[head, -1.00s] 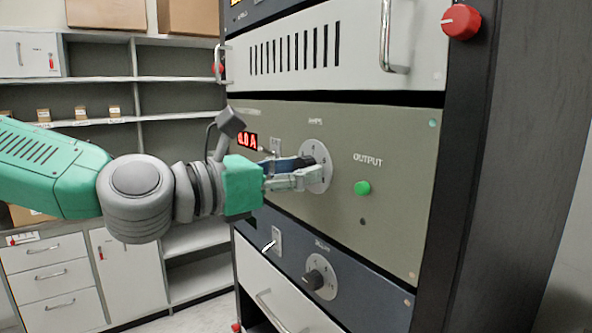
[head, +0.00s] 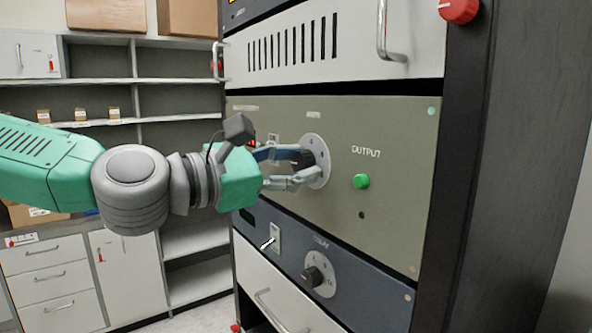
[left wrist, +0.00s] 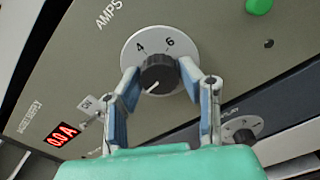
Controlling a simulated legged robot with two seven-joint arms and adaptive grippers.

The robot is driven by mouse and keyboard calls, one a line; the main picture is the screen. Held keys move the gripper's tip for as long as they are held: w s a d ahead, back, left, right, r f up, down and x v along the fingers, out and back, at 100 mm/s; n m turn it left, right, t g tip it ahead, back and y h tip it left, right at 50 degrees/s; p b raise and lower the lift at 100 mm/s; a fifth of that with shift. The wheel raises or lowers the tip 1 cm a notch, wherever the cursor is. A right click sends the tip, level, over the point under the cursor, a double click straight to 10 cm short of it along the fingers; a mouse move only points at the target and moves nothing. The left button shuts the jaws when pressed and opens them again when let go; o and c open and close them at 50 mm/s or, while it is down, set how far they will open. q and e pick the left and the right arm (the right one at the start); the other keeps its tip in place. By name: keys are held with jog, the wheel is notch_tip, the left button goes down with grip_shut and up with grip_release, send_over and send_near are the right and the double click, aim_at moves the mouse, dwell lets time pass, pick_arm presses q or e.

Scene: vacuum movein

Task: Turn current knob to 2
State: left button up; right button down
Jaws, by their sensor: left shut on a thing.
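The AMPS current knob (left wrist: 160,78) is black with a white pointer line and sits on a pale round dial (left wrist: 131,50). The numbers 4 and 6 show on the dial; the rest is hidden by the knob and fingers. In the left wrist view the pointer line slants to the lower left. My left gripper (head: 301,167) is shut on the knob, with one finger on each side of it. The red display (left wrist: 63,134) reads 0.0 A. My right gripper is not in view.
A green OUTPUT button (head: 361,181) is right of the dial. Below are a toggle switch (head: 271,240) and a second black knob (head: 311,276) on a dark blue panel. Metal handles (head: 386,40) stick out above. Shelves (head: 180,98) stand behind at the left.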

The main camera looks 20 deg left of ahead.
pick_arm(q)
jog(key=m+b, duration=0.1)
jog(key=m, duration=0.2)
jog(key=shift+f+m, duration=0.15)
jog(key=shift+m, duration=0.15)
jog(key=shift+m+b, duration=0.3)
jog(key=shift+m, duration=1.3)
jog(key=o, duration=1.1)
jog(key=shift+w, duration=0.1)
jog(key=shift+w+a, duration=0.1)
jog(key=shift+w, duration=0.05)
